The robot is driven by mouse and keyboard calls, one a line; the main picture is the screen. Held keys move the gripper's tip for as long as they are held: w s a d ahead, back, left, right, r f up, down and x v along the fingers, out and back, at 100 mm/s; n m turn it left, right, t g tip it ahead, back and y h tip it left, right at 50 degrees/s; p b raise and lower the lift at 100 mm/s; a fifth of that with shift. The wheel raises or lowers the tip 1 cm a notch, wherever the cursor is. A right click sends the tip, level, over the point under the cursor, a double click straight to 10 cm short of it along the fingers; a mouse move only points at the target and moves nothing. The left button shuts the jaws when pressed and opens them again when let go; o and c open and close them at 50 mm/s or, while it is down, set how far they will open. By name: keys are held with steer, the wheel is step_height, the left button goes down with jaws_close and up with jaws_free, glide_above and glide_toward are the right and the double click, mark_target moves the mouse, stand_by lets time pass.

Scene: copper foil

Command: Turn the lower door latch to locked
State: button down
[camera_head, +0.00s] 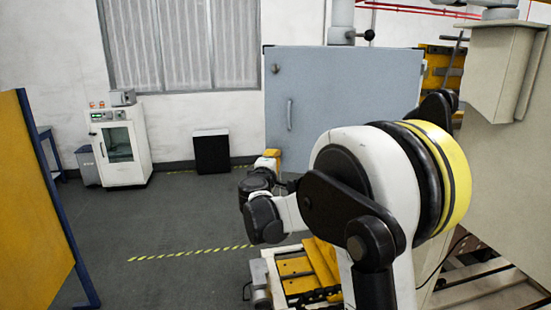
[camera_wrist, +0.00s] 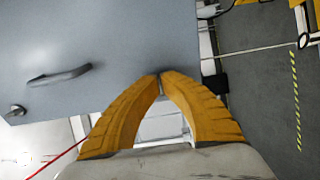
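The blue-grey door panel (camera_head: 345,85) stands at the centre back in the head view, with a handle (camera_head: 289,115) near its left edge and a round latch (camera_head: 276,68) above. In the wrist view the door (camera_wrist: 110,35) is turned sideways; the handle (camera_wrist: 60,75) and upper latch (camera_wrist: 16,112) are at left. My gripper (camera_wrist: 161,76) has yellow fingers whose tips meet or nearly meet near the door's lower left corner. It also shows small in the head view (camera_head: 270,157). The lower latch is not clearly visible; the fingers may hide it. Contact cannot be told.
My arm covers the door's lower part in the head view. A yellow panel (camera_head: 35,200) stands at left, a white cabinet (camera_head: 120,145) and a black bin (camera_head: 211,153) at the back wall. Yellow slatted equipment (camera_head: 300,275) lies below the arm. The floor (camera_head: 180,220) at left-centre is clear.

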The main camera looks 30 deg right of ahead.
steer(key=c, duration=1.6)
jaws_free()
steer(key=v, duration=1.2)
steer(key=s+f+m+g+y+b, duration=0.4)
steer(key=s+f+m+b, duration=0.2)
steer(key=s+f, duration=0.7)
steer(key=s+a+f+m+g+y+b, duration=0.1)
steer(key=s+a+f+y+b, duration=0.1)
steer(key=s+a+f, duration=0.2)
steer(key=s+a+f+m+g+y+b, duration=0.1)
steer(key=s+a+f+y+b, duration=0.1)
steer(key=s+a+f, duration=0.3)
steer(key=s+a+f+m+y+b, duration=0.1)
steer(key=s+a+f+y+b, duration=0.1)
steer(key=s, duration=0.5)
steer(key=shift+s+a+f+m+g+y, duration=0.2)
steer(key=shift+a+f+y, duration=0.2)
steer(key=shift+a+f, duration=0.3)
steer(key=shift+s+a+f+m+g+y, duration=0.1)
steer(key=shift+a+f+m+g+y, duration=0.1)
steer(key=shift+a+f+y, duration=0.45)
